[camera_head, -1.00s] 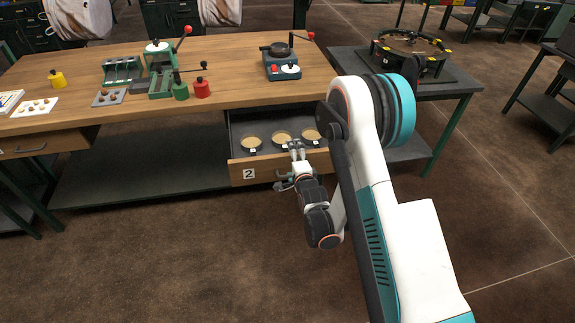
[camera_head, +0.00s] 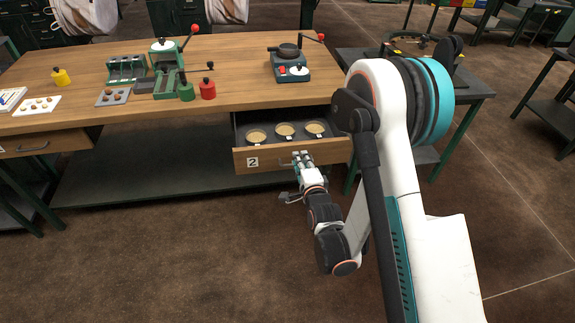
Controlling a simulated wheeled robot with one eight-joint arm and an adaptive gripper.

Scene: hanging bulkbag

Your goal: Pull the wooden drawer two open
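The wooden drawer two (camera_head: 300,157), marked with a white "2" label, sits under the front edge of the workbench. It is partly open, with its dark inside and three shallow round dishes (camera_head: 286,130) in view. My gripper (camera_head: 302,157) is at the middle of the drawer front, at or just before its handle (camera_head: 286,164). The fingertips overlap the handle in the picture, and I cannot tell whether they grip it or only touch it. My wrist reaches down toward the lower right from there.
The workbench (camera_head: 190,52) holds a green press (camera_head: 165,75), a small burner-like device (camera_head: 288,63) and small coloured pots. Another closed-looking drawer (camera_head: 35,146) is at the left. A dark side table (camera_head: 465,88) stands at right. The floor in front is clear.

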